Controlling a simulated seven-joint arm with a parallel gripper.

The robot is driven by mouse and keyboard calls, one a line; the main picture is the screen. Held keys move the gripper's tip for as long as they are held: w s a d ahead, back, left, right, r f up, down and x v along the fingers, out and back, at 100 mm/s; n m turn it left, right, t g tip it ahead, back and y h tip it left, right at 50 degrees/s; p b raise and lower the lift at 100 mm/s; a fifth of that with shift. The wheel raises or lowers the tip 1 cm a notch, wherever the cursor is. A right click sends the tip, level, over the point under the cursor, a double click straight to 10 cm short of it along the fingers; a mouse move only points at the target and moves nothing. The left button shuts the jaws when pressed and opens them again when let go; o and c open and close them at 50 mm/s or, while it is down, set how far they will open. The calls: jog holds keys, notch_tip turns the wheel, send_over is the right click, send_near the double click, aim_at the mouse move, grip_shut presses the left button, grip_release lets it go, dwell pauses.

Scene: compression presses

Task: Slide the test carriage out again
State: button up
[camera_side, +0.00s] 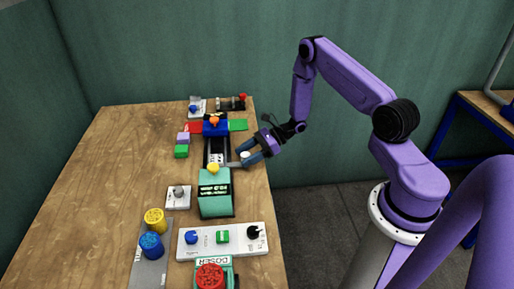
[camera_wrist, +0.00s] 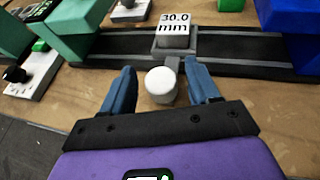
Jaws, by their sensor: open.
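The test carriage (camera_wrist: 175,46) is a grey platform on a dark rail (camera_wrist: 235,48), bearing a pale block (camera_wrist: 174,27) marked "30.0 mm". The block also shows in the side view (camera_side: 216,157), between a blue press with an orange knob (camera_side: 215,125) and a teal housing (camera_side: 215,195). A white round knob (camera_wrist: 161,85) stands on the near side of the carriage. My gripper (camera_wrist: 160,70) is open, with one blue finger on each side of the knob. I cannot tell whether either finger touches it. In the side view my gripper (camera_side: 248,155) is at the table's right side.
Green and pink blocks (camera_side: 182,148) lie left of the rail. A small grey-knobbed box (camera_side: 178,196), a control panel (camera_side: 222,240) and yellow and blue knobbed weights (camera_side: 153,232) are nearer the camera. The left half of the wooden table (camera_side: 100,180) is clear.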

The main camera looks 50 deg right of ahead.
jog(key=v, duration=1.7)
jog(key=shift+d, duration=0.1)
jog(key=s+a+r+n+g+h, duration=0.1)
jog(key=s+a+r+n+g, duration=0.25)
jog(key=a+n, duration=0.2)
jog(key=s+a+r+n+g+h, duration=0.1)
jog(key=s+a+r+n+g, duration=0.1)
jog(key=a+n+g, duration=0.4)
jog(key=s+a+r+n+g+h, duration=0.1)
jog(key=s+a+r+n+g, duration=0.2)
jog(key=a, duration=0.4)
jog(key=s+a+r+n+t+h, duration=0.2)
jog(key=s+r+n+t+h, duration=0.1)
jog(key=s+n, duration=0.5)
jog(key=s+a+r+n+t+h, duration=0.2)
jog(key=s+r+n+h, duration=0.3)
jog(key=n, duration=0.9)
jog(key=s+t, duration=0.1)
jog(key=s, duration=0.2)
jog(key=shift+a, duration=0.3)
